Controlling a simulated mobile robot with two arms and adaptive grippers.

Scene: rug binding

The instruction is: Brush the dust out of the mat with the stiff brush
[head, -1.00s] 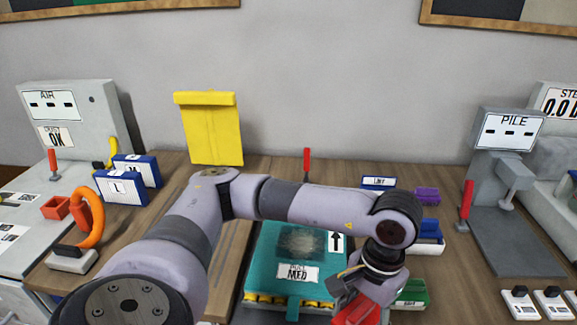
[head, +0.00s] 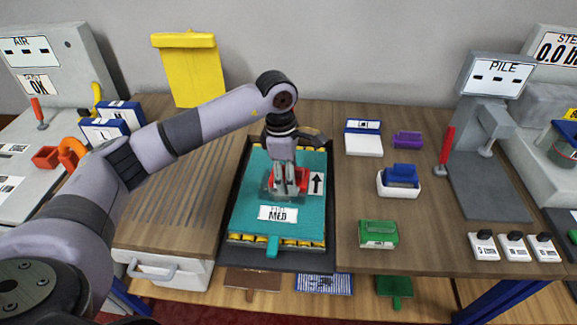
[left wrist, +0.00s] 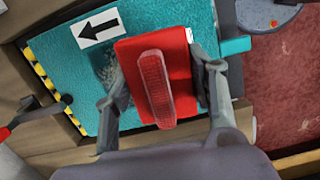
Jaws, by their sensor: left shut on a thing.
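The teal mat (head: 250,195), labelled MED with a black arrow, lies flat in a dark tray (head: 333,215). My left gripper (head: 286,190) is shut on a red brush (head: 274,180) over the middle of the mat; whether the brush touches the mat I cannot tell. In the left wrist view the red brush (left wrist: 157,80) sits between the two fingers (left wrist: 160,92), with its ribbed grip facing the camera. A grey dust patch (left wrist: 106,68) shows beside the brush, partly hidden by it and a finger. My right gripper is not in view.
Right of the tray stand a green brush (head: 378,234), a blue brush in a white holder (head: 399,182) and a purple brush (head: 408,139). The PILE gauge (head: 487,100) stands farther right. A yellow board (head: 188,68) stands behind. The table between the brushes and gauge is mostly clear.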

